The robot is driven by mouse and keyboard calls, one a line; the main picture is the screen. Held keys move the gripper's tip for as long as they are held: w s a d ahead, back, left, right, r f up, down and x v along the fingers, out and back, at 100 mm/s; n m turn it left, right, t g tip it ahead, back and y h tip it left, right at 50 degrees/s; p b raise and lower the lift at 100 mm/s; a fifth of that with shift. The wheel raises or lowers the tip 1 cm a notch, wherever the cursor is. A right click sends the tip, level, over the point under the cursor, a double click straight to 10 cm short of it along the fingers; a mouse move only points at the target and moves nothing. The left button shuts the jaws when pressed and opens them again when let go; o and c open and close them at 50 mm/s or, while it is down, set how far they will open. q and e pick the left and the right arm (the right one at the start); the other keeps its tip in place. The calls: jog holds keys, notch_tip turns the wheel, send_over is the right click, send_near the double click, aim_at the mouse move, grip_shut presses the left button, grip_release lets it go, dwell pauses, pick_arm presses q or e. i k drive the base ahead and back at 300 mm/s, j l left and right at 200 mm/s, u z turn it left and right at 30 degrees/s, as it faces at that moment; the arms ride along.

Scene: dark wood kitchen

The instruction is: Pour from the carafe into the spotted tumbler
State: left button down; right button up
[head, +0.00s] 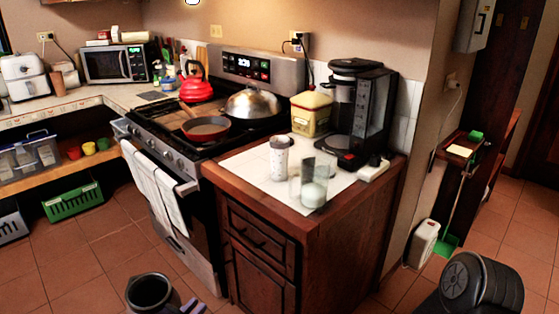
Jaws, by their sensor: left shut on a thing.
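The spotted tumbler (279,158), white with dark spots, stands upright on the white mat on the counter, left of the coffee maker. The carafe (150,294) appears to be the dark, open-mouthed vessel at the bottom edge, in front of the counter; its lower part is cut off. My left gripper (190,306) is beside it at the bottom edge, shut on it and well away from the tumbler. Its fingertips show only partly. My right gripper is out of view; only a dark link of my right arm shows at lower right.
A clear glass vessel with white contents (313,190) stands near the counter's front corner, close to the tumbler. The coffee maker (360,112) and a yellow canister (311,113) are behind. The stove (205,128) adjoins on the left. Floor is clear before the cabinet.

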aim_at(280, 145)
jog(key=z, duration=3.2)
jog(key=k+j, duration=0.3)
jog(key=k, duration=0.25)
jog(key=k+j, duration=0.35)
jog(key=k, duration=0.15)
jog(key=k+j, duration=0.3)
jog(key=k, duration=0.25)
jog(key=k+j, duration=0.3)
jog(key=k, duration=0.2)
jog(key=k+j, duration=0.35)
jog(key=k, duration=0.2)
jog(key=k+j, duration=0.3)
jog(key=k, duration=0.2)
jog(key=z, duration=0.05)
